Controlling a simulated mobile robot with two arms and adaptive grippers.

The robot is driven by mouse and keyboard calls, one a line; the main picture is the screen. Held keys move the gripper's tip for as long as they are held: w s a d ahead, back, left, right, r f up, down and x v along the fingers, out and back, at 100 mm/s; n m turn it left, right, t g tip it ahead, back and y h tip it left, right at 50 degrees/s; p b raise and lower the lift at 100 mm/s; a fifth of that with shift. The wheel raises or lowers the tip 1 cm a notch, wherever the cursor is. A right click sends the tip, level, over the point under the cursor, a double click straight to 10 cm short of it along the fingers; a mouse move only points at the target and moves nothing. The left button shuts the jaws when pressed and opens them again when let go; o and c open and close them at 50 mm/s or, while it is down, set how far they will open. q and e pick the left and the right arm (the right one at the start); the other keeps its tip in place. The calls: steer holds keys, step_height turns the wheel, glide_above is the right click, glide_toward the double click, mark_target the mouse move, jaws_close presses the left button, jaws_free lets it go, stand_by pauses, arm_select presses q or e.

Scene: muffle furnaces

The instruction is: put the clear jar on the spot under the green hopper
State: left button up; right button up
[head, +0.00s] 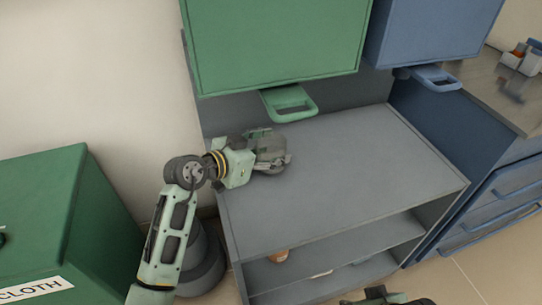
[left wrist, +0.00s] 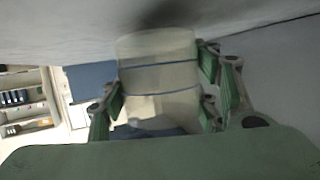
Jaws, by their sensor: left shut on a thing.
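My left gripper (head: 275,152) is over the grey counter, just below the handle (head: 290,104) of the green hopper (head: 275,45). It is shut on the clear jar, a see-through cylinder with thin blue lines around it, which shows between the fingers in the left wrist view (left wrist: 158,80). In the head view the jar is hard to make out behind the fingers. I cannot tell whether it touches the counter. No marked spot shows under the hopper. Part of my right gripper (head: 385,297) shows at the bottom edge; its fingers are not clear.
A blue hopper (head: 435,35) with its own handle hangs to the right. The grey counter (head: 370,160) is clear right of my left gripper, with open shelves below it. A green box marked CLOTH (head: 60,220) stands at left. Blue drawers (head: 500,205) stand at right.

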arm_select(q)
steer(key=shift+f, duration=0.5)
arm_select(e)
steer(key=shift+s+r, duration=0.15)
steer(key=shift+r, duration=0.2)
arm_select(q)
steer(key=o, duration=1.2)
steer(key=shift+f, duration=0.1)
arm_select(e)
steer(key=shift+f, duration=0.25)
arm_select(q)
steer(key=shift+o, duration=0.2)
arm_select(e)
steer(key=shift+f, duration=0.1)
